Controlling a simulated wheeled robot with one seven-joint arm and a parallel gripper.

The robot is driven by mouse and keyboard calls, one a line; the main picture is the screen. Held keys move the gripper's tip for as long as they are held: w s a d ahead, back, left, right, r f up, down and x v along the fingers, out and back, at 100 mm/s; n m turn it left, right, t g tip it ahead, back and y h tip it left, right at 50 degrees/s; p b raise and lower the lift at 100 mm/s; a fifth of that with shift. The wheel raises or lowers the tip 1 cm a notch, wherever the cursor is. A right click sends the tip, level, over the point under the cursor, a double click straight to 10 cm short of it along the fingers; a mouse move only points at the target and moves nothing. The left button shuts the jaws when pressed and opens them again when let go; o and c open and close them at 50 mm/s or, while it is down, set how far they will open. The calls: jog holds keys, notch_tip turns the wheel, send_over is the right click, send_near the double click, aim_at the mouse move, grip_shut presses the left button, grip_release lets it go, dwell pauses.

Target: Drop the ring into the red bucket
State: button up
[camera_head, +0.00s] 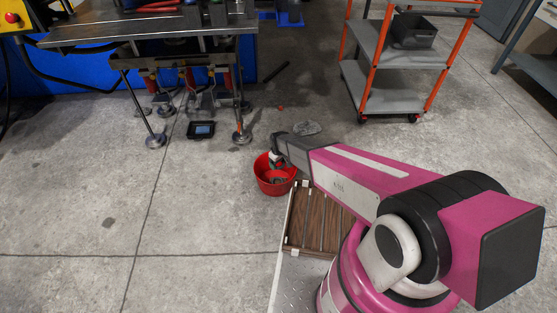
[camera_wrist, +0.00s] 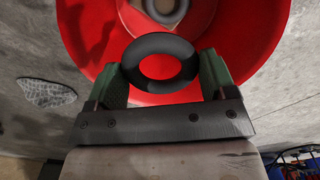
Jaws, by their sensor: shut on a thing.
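The red bucket (camera_head: 270,186) stands on the concrete floor in the middle of the head view, just beyond the wooden-slatted platform. In the wrist view, its red inside (camera_wrist: 255,35) fills the upper middle. My gripper (camera_wrist: 162,72) is shut on a black ring (camera_wrist: 160,43), with green finger pads on both sides of it. The ring is held over the bucket's opening. Another dark ring-like object (camera_wrist: 166,8) lies inside the bucket, partly cut off by the frame. In the head view, my gripper (camera_head: 277,162) is at the bucket, and the held ring is too small to make out.
An orange-framed trolley (camera_head: 395,85) with a grey bin (camera_head: 413,31) stands at the back right. A metal press table (camera_head: 150,30) stands at the back left, with a small black device (camera_head: 201,129) on the floor. The floor left of the bucket is clear.

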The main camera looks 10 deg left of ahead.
jog(key=shift+f, duration=0.75)
jog(key=o, duration=0.8)
jog(key=shift+o, duration=0.2)
jog(key=shift+r, duration=0.15)
notch_tip(320, 180, up, 10)
jog(key=shift+r, duration=0.25)
